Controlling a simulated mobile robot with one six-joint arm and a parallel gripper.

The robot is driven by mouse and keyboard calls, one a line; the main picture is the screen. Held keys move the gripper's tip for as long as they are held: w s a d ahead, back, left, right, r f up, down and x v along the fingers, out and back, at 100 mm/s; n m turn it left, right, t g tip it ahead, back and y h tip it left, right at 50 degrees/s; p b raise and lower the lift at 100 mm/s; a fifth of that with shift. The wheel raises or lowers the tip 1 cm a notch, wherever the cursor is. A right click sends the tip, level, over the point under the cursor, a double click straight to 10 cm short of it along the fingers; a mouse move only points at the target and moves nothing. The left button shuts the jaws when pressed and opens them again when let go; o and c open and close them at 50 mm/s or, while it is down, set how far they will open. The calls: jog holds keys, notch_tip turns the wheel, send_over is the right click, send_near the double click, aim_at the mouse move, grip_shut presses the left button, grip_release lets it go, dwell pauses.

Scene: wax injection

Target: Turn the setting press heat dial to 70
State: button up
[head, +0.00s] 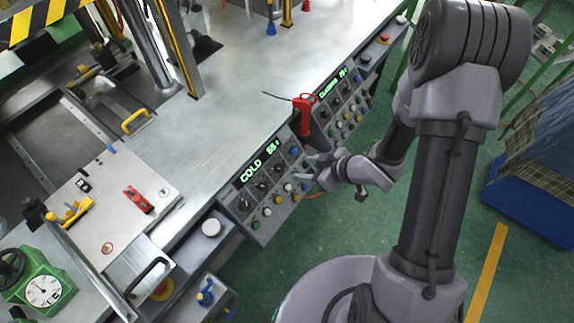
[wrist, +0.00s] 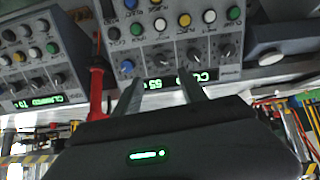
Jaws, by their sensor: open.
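A control panel (head: 262,187) on the machine front has a green display (head: 259,160) reading COLD and about 55. Below it are a row of black dials and several coloured buttons. In the wrist view, where the panel appears upside down, three black dials (wrist: 193,55) show beside the display (wrist: 177,82). Their labels are too small to read, so I cannot tell which is the heat dial. My gripper (head: 306,176) is open and empty at the panel's right side. In the wrist view its fingers (wrist: 163,88) point at the panel, apart from the dials.
A second panel (head: 346,106) reading CLAMPED and about 71 stands to the right. A red-handled tool (head: 304,115) stands between the panels, close to my gripper. A white round button (head: 211,227) is left of the first panel. Green floor lies open in front.

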aim_at(281, 168)
jog(key=b+x, duration=0.3)
jog(key=x, duration=0.9)
grip_shut()
